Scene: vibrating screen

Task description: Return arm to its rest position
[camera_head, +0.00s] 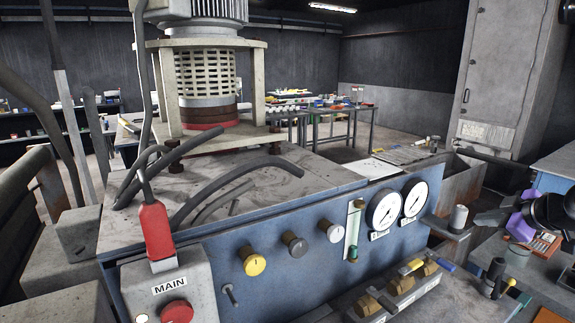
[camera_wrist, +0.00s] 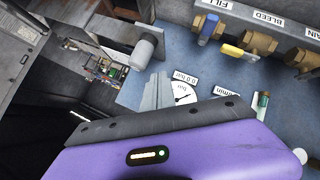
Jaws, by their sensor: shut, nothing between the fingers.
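My gripper (camera_wrist: 165,122) fills the lower part of the wrist view, with a purple body, a small lit indicator and a dark grey bar along its edge. In the head view, purple and black parts of my arm (camera_head: 522,218) show at the right edge, right of the blue machine panel. Most of the arm is out of frame. The wrist view faces the panel's gauge (camera_wrist: 182,94) and valves, with nothing held.
A grey cylinder (camera_head: 458,218) stands at the panel's right. A tall grey cabinet (camera_head: 495,65) stands behind. Tables with parts stand farther back.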

